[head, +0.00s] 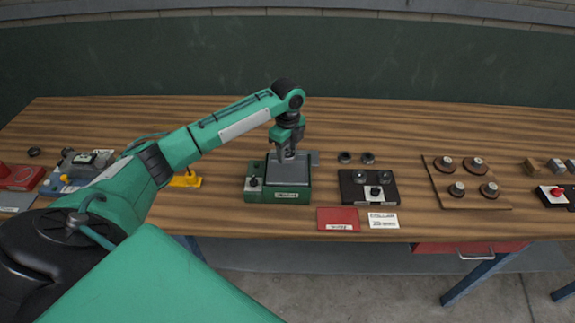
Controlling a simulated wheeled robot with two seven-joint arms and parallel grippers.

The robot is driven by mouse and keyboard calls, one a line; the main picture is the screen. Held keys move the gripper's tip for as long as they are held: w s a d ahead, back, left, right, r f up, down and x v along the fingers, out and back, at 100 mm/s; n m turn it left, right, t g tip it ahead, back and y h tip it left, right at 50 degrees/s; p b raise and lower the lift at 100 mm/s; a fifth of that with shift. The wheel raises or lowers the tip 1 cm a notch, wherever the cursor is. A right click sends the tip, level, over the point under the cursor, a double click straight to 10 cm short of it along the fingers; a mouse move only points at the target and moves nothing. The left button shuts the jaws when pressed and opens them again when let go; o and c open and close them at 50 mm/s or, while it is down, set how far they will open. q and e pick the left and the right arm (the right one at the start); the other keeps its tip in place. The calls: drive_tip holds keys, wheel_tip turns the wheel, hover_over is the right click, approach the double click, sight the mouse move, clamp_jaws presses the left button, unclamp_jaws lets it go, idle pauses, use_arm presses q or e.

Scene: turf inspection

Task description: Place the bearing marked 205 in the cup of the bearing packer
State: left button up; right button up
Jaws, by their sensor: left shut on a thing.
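My left gripper (287,154) points straight down over the grey top of a green box-shaped device (305,196). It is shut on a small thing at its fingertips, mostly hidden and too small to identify. I cannot tell whether that thing touches the device. Two dark rings (345,157) (368,158) that look like bearings lie on the bench to the right. No 205 marking is readable, and I cannot make out a cup. My right gripper is not in view.
A black unit (347,195) with two round parts and a knob stands right of the green device. A red pad (338,226) and a white card (383,220) lie in front. A brown board (478,203) carries several round pieces. The wooden bench's (400,125) back strip is clear.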

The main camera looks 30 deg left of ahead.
sight(288, 153)
use_arm(q)
wheel_tip(288, 153, up, 13)
drive_tip(key=b, duration=0.2)
drive_tip(key=s+d+f+n, duration=0.5)
drive_tip(key=s+d+n, duration=0.3)
drive_tip(key=n, duration=0.1)
drive_tip(key=s+d+f+n, duration=0.6)
drive_tip(key=s+d+n, duration=0.2)
drive_tip(key=d+n, duration=0.1)
drive_tip(key=shift+s+f+n, duration=0.2)
drive_tip(key=shift+s+n, duration=0.05)
drive_tip(key=shift+n, duration=0.15)
